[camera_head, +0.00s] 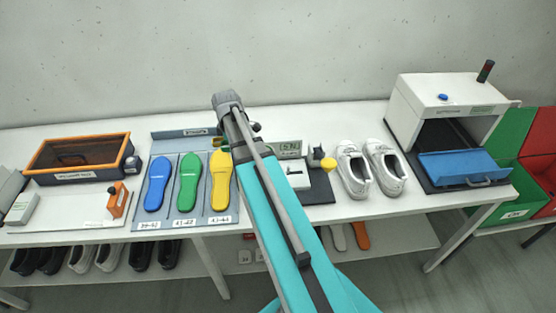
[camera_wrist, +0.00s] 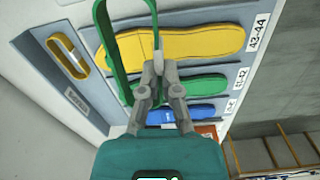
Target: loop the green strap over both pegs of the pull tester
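In the wrist view, the green strap (camera_wrist: 105,35) is a closed loop standing up from my gripper (camera_wrist: 158,68). My fingers are closed together on its lower edge, and the strap is above the insole board. In the head view my arm hides the gripper and most of the strap. What looks like the pull tester, with a small display (camera_head: 288,148), a white block (camera_head: 297,176) and a dark base (camera_head: 319,187), stands just right of my arm. My arm covers its left part, and I cannot make out its two pegs.
The insole board (camera_head: 222,215) holds blue, green and yellow insoles. A yellow loop (camera_wrist: 80,66) lies at its back edge. A white machine (camera_head: 430,95) stands at the far right.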

